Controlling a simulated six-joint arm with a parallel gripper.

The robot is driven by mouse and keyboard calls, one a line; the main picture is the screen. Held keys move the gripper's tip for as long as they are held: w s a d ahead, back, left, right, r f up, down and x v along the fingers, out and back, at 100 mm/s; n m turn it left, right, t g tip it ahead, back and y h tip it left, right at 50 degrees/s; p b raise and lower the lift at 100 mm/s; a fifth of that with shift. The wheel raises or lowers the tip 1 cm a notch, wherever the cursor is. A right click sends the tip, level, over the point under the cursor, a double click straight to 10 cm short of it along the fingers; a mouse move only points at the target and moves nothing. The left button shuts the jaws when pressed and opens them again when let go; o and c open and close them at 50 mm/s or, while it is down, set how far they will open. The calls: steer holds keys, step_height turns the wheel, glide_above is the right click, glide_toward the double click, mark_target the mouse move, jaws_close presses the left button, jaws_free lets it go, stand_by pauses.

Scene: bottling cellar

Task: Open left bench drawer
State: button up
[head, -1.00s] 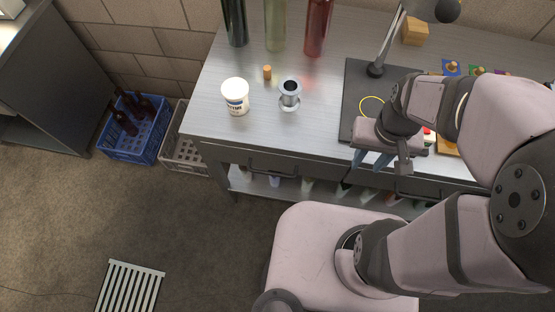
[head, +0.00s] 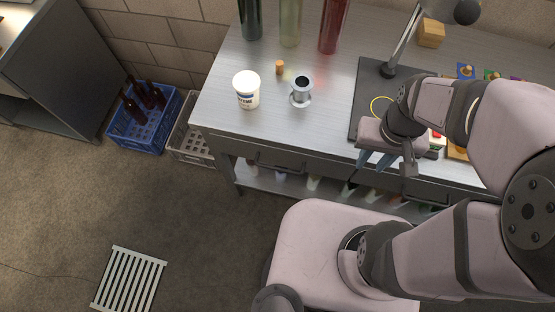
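The left bench drawer (head: 262,155) is in the front of the metal workbench (head: 225,110), below the worktop edge, with a dark handle (head: 283,167). It looks shut, its front in line with the bench.
On the bench stand a white tub (head: 246,92), a metal cup-like piece (head: 301,92), a cork (head: 280,67), tall bottles (head: 290,22) and a lamp (head: 403,42) on a dark mat (head: 368,85). A blue crate (head: 145,125) and grey crate (head: 190,146) are left. Floor in front-left is mostly clear.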

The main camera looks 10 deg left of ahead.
steer(key=s+a+f+n+h+b, duration=0.1)
steer(key=s+a+f+n+b, duration=0.25)
steer(key=a+f+n, duration=0.35)
steer(key=s+a+f+n+h+b, duration=0.15)
steer(key=s+a+n, duration=0.25)
steer(key=a, duration=0.6)
steer(key=n+t+y, duration=0.2)
steer(key=n+y, duration=0.1)
steer(key=n, duration=0.4)
glide_toward(271, 167)
steer(key=shift+h, duration=0.25)
steer(key=shift+w+a+f+b, duration=0.1)
steer(key=shift+w+f+b, duration=0.1)
steer(key=shift+f, duration=1)
steer(key=shift+w+f+b, duration=0.25)
steer(key=shift+f, duration=0.95)
steer(key=shift+w+a+f+b, duration=0.1)
steer(key=shift+w+f+b, duration=0.1)
steer(key=shift+f, duration=1)
jaws_close()
